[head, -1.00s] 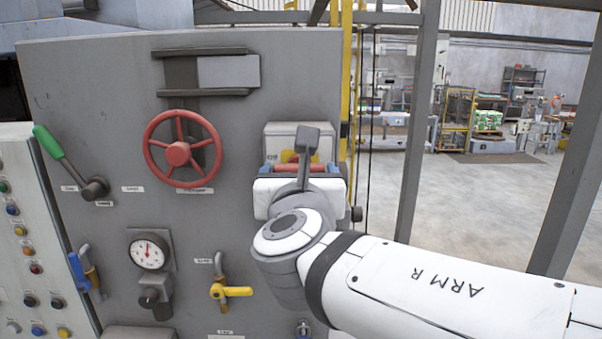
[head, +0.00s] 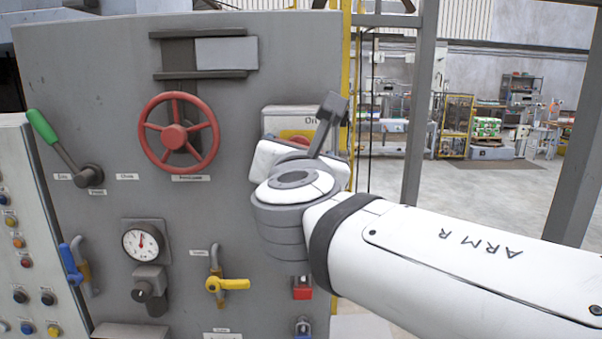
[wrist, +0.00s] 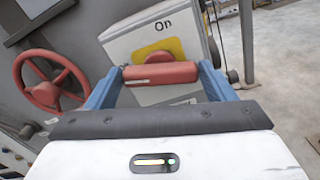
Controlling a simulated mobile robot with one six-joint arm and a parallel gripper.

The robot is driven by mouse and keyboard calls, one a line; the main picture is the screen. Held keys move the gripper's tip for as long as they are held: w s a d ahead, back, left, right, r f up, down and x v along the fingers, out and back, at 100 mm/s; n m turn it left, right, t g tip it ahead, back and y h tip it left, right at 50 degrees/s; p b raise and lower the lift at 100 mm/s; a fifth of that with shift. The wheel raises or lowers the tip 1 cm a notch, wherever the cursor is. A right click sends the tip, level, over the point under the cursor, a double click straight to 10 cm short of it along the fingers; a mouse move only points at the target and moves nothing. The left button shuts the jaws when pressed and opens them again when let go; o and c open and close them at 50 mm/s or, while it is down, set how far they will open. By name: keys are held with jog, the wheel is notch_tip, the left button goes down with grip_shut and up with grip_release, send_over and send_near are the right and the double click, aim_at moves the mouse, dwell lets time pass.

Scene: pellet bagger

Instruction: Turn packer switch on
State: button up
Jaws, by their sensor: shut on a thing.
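The packer switch is a pale grey box (head: 283,122) on the right part of the grey panel, with the label "On" at its top. It also shows in the wrist view (wrist: 140,38), with a yellow plate (wrist: 178,47) and a red bar handle (wrist: 160,74). My gripper (wrist: 161,71) has its blue fingers at the two ends of the red handle and is shut on it. In the wrist view the box looks tilted relative to my gripper. In the head view my wrist covers most of the handle and the lower part of the box.
On the panel, a red handwheel (head: 174,134), a green-gripped lever (head: 42,127), a gauge (head: 141,243) and a yellow valve handle (head: 235,284) lie left of my arm. A red padlock-like part (head: 302,288) hangs below my wrist. Open floor lies beyond the panel's right edge.

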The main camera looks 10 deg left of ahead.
jog(key=shift+d+f+m+b, duration=0.1)
jog(key=shift+f+m+b, duration=0.1)
jog(key=shift+m+b, duration=3.8)
jog(key=shift+d+f+m+b, duration=0.1)
jog(key=shift+f+m+b, duration=0.05)
jog(key=shift+m+b, duration=3.8)
jog(key=shift+n+b, duration=0.45)
jog(key=shift+b, duration=0.2)
jog(key=o, duration=1)
jog(key=shift+r, duration=0.1)
jog(key=shift+b+v, duration=0.65)
jog(key=shift+v, duration=3.25)
